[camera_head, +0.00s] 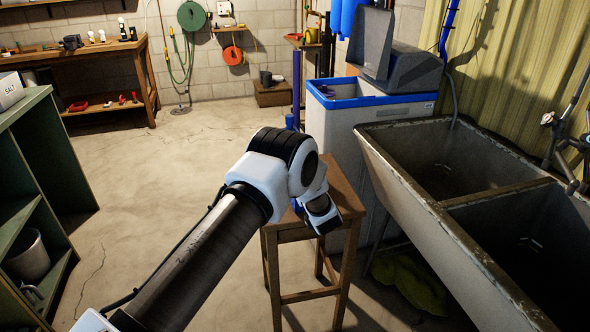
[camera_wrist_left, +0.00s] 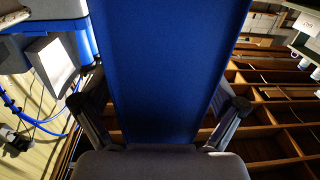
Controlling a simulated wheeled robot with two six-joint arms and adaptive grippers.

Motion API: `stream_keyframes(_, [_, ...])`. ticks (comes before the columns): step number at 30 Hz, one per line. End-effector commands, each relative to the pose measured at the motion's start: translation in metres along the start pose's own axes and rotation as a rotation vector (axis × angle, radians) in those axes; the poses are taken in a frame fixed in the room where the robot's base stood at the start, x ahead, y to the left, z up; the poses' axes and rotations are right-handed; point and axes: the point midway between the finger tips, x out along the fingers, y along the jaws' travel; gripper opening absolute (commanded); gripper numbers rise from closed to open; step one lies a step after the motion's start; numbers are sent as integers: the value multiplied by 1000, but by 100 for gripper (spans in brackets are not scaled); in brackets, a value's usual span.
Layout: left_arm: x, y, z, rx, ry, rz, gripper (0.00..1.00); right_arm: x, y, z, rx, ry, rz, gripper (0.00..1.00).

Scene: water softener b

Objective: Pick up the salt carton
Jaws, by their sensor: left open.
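A white carton with dark lettering that reads SALT (camera_head: 10,92) sits on top of the green shelf unit at the left edge of the head view. My left arm reaches over the wooden stool, and its fingers are hidden behind the wrist there. In the left wrist view my left gripper (camera_wrist_left: 166,105) is open, with a finger at each side of a large flat blue surface (camera_wrist_left: 168,60). I cannot tell what the blue thing is or whether the fingers touch it. My right gripper is in neither view.
The wooden stool (camera_head: 345,197) stands beside the white softener cabinet with a blue rim (camera_head: 345,95). A grey double sink (camera_head: 440,212) fills the right side. The green shelf unit (camera_head: 35,105) is at left. Open concrete floor lies between. A workbench (camera_head: 140,60) is at the back.

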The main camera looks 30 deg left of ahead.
Motion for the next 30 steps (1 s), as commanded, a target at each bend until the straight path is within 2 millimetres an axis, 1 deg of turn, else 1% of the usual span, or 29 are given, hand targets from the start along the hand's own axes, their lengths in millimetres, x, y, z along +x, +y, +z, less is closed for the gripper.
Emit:
stream_keyframes(3, [-1, 0, 0, 1, 0, 1, 96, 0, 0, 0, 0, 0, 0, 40])
stream_keyframes(5, [-1, 0, 0, 1, 0, 1, 75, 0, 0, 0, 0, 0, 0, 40])
stream_keyframes(6, [-1, 0, 0, 1, -1, 1, 60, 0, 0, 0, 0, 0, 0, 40])
stream_keyframes(8, [-1, 0, 0, 1, -1, 1, 39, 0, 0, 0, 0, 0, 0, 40])
stream_keyframes(9, [-1, 0, 1, 1, -1, 1, 25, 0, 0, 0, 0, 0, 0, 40])
stream_keyframes(10, [-1, 0, 1, 1, -1, 1, 14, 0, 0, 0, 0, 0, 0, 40])
stream_keyframes(23, [-1, 1, -5, -1, 3, 1, 12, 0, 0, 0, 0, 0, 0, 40])
stream_keyframes(30, [0, 1, -22, -2, 5, 1, 11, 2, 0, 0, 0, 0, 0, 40])
